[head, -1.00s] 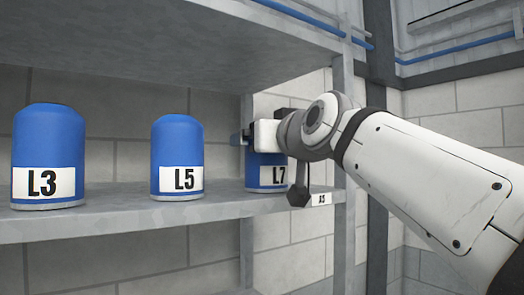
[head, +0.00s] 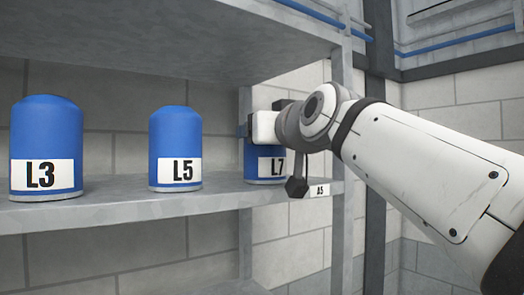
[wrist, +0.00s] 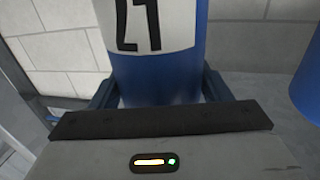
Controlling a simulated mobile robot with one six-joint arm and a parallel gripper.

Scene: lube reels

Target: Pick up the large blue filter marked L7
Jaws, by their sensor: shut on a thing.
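The blue filter marked L7 (head: 264,167) stands upright at the right end of the grey shelf, partly hidden behind my gripper (head: 246,131). In the wrist view the L7 filter (wrist: 158,76) fills the upper middle, with its white label cut off at the top edge. My gripper (wrist: 160,95) has one finger on each side of the filter's body and is shut on it. In the head view the filter's base appears at shelf level; I cannot tell whether it is lifted clear.
Blue filters marked L5 (head: 175,148) and L3 (head: 46,147) stand to the left on the same shelf (head: 110,211). A shelf post (head: 342,120) is close on the right, beside a small A5 tag (head: 320,190). Another shelf board (head: 180,40) hangs above.

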